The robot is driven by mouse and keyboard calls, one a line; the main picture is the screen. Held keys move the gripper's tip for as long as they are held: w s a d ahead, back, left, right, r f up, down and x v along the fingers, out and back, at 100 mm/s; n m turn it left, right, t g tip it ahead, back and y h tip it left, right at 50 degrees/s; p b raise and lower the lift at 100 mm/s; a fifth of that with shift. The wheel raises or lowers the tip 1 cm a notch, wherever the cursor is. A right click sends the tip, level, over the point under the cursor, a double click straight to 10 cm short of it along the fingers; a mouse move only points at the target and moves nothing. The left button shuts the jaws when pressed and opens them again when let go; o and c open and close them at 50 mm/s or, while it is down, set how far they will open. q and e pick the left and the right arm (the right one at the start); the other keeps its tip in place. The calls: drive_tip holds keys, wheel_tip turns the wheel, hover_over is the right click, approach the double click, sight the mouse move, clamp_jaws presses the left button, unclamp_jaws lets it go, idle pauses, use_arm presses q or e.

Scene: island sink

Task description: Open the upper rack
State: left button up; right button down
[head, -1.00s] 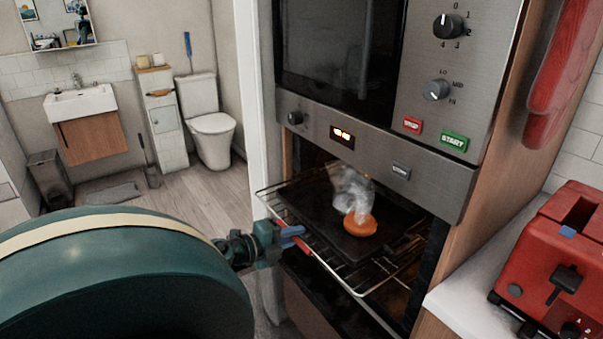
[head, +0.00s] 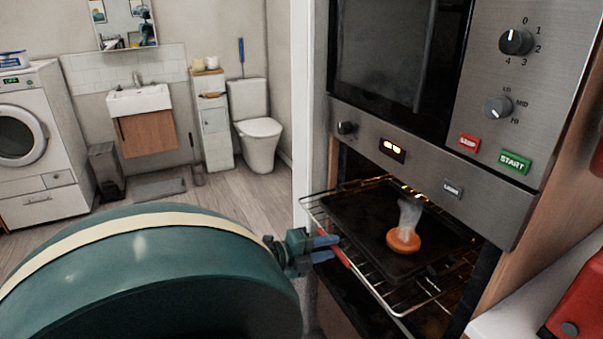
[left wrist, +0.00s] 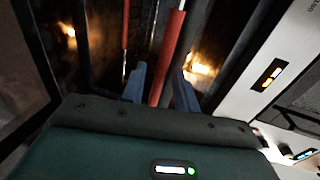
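The wire rack (head: 308,205) projects out of the open oven cavity, with a red bar (head: 340,254) along its front edge. A dark tray (head: 350,215) lies on it, bearing a round orange item (head: 402,243) with white steam above. My left gripper (head: 326,248) is at the red bar, its blue fingers parted. In the left wrist view the fingers (left wrist: 160,88) stand on either side of a red bar (left wrist: 170,50), with gaps visible between them and it. A second, thinner red bar (left wrist: 125,22) lies further left there. My right gripper is not in view.
Above the rack is the control panel (head: 430,165) with knobs and buttons. A counter (head: 530,305) with a red appliance (head: 580,305) stands at right. Open floor (head: 225,195) lies to the left, before a toilet (head: 258,140) and a washing machine (head: 40,140).

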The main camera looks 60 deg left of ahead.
use_arm(q)
drive_tip(key=d+b+v, duration=0.1)
drive_tip(key=v, duration=1)
drive_tip(key=shift+a, duration=0.45)
drive_tip(key=shift+r, duration=0.1)
drive_tip(key=w+d+f+n+y+p, duration=0.1)
drive_tip(key=w+d+f+n, duration=0.2)
drive_tip(key=d+n, duration=0.4)
drive_tip(key=w+d+f+n+y+p, duration=0.15)
drive_tip(key=w+d+n, duration=0.3)
drive_tip(key=d, duration=0.45)
drive_tip(key=s+d+f+n+g+h, duration=0.2)
drive_tip(key=s+d+f, duration=0.1)
drive_tip(key=d, duration=0.7)
drive_tip(key=s+d+f+n+g+h, duration=0.2)
drive_tip(key=d+f, duration=0.3)
drive_tip(key=d, duration=0.5)
drive_tip(key=shift+s+d+f+g, duration=0.2)
drive_tip(key=shift+s+d+g, duration=0.15)
drive_tip(key=shift+g, duration=0.25)
drive_tip(key=shift+a+n, duration=0.15)
drive_tip(key=shift+n, duration=0.1)
